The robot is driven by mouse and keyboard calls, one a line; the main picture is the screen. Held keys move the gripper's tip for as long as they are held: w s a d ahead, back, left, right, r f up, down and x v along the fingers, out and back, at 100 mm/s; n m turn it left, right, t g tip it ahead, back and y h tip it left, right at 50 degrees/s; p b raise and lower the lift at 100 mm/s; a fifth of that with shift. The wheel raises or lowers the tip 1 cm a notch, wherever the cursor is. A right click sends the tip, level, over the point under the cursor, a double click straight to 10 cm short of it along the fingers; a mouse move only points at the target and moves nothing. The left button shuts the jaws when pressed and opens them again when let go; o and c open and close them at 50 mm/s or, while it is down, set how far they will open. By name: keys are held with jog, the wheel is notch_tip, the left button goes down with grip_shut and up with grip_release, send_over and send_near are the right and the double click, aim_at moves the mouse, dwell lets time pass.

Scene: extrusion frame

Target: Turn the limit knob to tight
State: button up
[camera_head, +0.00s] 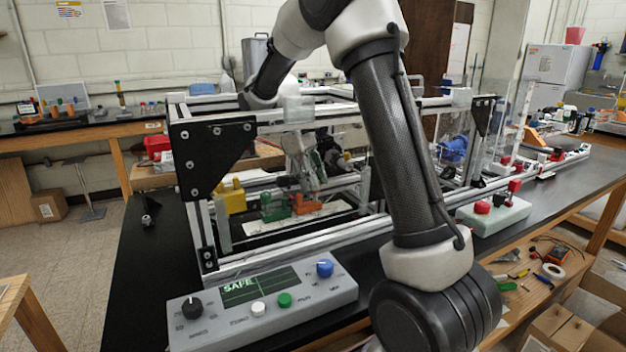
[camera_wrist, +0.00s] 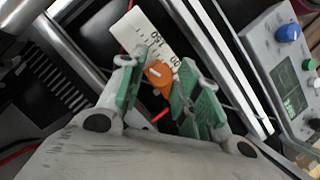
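A grey control box (camera_head: 345,292) at the front has a black knob (camera_head: 191,307) with a white pointer on its left and a blue knob (camera_head: 325,268) at its upper right. The labels are too small to read, so I cannot tell which is the limit knob. The blue knob also shows in the wrist view (camera_wrist: 288,32), at the upper right. My gripper (camera_wrist: 156,96) is inside the frame, away from the box. Its green-padded fingers are apart, around an orange piece (camera_wrist: 160,73) with a white mark. I see gaps beside that piece.
The box has a screen (camera_head: 258,287) reading SAFE, a white button (camera_head: 258,309) and a green button (camera_head: 284,300). The aluminium extrusion frame (camera_head: 300,256) stands behind it. A numbered white scale (camera_wrist: 133,32) lies by the orange piece. A second box (camera_head: 493,216) stands right.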

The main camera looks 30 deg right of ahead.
grip_shut()
jog(key=shift+m, duration=0.3)
jog(key=m+y, duration=0.1)
jog(key=m, duration=0.2)
jog(key=shift+d+g, duration=0.2)
jog(key=shift+g, duration=0.1)
jog(key=m+y, duration=0.2)
jog(key=m, duration=0.2)
jog(key=shift+d, duration=0.1)
jog(key=m+y, duration=0.1)
jog(key=m, duration=0.2)
jog(key=m+y, duration=0.1)
jog(key=m, duration=0.2)
jog(key=shift+d+m+t, duration=0.15)
jog(key=shift+m+t, duration=0.25)
